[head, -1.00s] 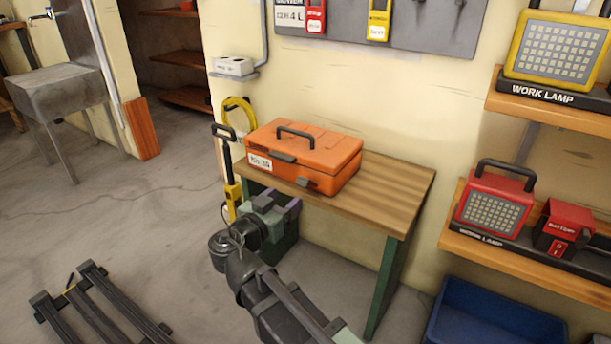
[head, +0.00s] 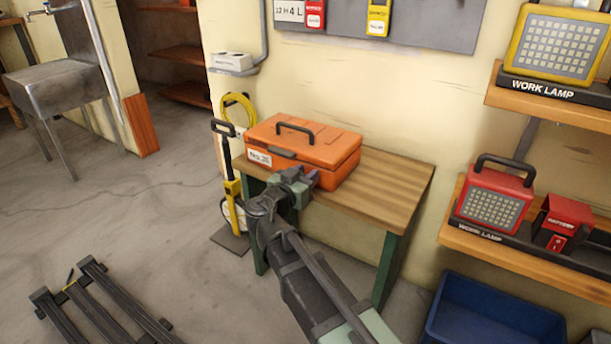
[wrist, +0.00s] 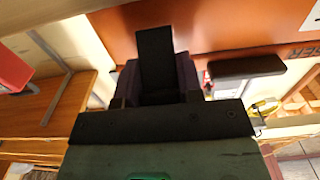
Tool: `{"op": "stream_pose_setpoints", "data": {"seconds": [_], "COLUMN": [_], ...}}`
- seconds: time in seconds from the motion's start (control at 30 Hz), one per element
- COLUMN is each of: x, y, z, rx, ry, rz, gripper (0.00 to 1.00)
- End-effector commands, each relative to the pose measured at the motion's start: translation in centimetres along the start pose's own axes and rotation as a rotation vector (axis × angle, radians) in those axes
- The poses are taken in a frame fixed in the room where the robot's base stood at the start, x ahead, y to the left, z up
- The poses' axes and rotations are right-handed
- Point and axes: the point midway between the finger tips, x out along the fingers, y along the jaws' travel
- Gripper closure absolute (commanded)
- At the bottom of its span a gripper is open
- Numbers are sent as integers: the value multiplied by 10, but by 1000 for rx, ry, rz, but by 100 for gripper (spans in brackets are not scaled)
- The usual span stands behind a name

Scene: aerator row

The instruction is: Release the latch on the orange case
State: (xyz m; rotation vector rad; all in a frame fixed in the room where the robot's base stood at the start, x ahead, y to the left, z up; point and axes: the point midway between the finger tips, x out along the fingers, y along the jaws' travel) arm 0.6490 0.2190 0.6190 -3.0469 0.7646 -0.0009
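The orange case (head: 322,158) sits shut on the wooden-topped bench, with a dark carry handle (head: 296,127) on its lid. One dark latch (head: 282,153) shows on its front; it also appears level in the wrist view (wrist: 248,67), right of my gripper. My gripper (head: 303,178) is at the right part of the case's front and hides that part in the head view. In the wrist view my gripper's fingers (wrist: 157,78) stand apart on either side of a dark upright piece (wrist: 155,45), which seems to be another latch. Whether they touch it cannot be told.
The bench top (head: 385,185) is clear right of the case. A yellow-and-black tool (head: 232,190) stands at the bench's left. Lamp shelves (head: 530,250) and a blue bin (head: 490,315) are at right. A dark rack (head: 95,305) lies on the floor at lower left.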

Motion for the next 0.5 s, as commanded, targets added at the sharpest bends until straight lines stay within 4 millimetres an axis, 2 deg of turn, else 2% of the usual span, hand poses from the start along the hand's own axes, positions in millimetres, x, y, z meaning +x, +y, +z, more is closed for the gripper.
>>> {"op": "stream_pose_setpoints", "data": {"seconds": [0.03,0.1,0.5], "x": [0,0,-3], "y": [0,0,0], "z": [0,0,9], "rx": [0,0,-1], "ry": [0,0,90], "rz": [0,0,0], "gripper": [82,90,90]}}
